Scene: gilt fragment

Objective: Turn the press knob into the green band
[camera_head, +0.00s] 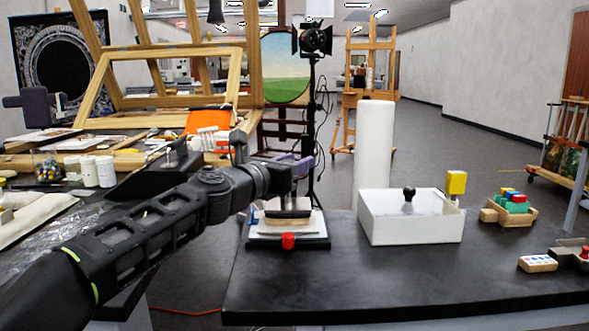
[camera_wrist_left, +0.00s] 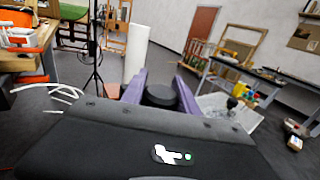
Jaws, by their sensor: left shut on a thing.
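The press (camera_head: 289,229) stands at the left end of the black table, with pale plates, a wooden block and a dark base. My left gripper (camera_head: 291,168), with purple fingers, is over the top of the press. In the left wrist view its fingers are shut on the round black press knob (camera_wrist_left: 160,96), one finger on each side. In the head view the gripper hides the knob. A red part (camera_head: 288,241) shows at the press's front. I cannot make out a green band or where the knob points. My right gripper is out of view.
On the black table (camera_head: 390,285), a white open box (camera_head: 411,232) with a black-knobbed thing stands right of the press. Further right are a yellow-topped stamp (camera_head: 456,183) and a wooden rack (camera_head: 508,211). The table's front middle is clear. A white roll (camera_head: 374,150) stands behind.

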